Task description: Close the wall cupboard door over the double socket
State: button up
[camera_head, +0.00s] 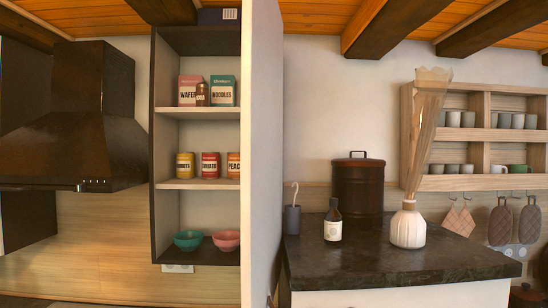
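The wall cupboard (154,150) stands open left of centre, a dark-framed case with pale shelves. Its door (263,150) is a pale upright panel at the cupboard's right side, swung out toward me and seen nearly edge-on. The door runs from the top of the picture to the bottom and hides the cupboard's right side. A small brownish thing (270,300) shows at the door's bottom; I cannot tell whether it is a leather pull. A white double socket (178,268) is on the wall just under the cupboard. My gripper is not in view.
The cupboard holds boxes, tins, a teal bowl (188,240) and a pink bowl (226,239). A dark range hood (100,130) is at left. Right of the door, a dark counter (400,262) bears a canister (358,190), a bottle (333,222) and a white vase (408,228).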

aim_at(261, 74)
jog(key=z, duration=0.1)
jog(key=i, duration=1)
jog(key=u, duration=0.1)
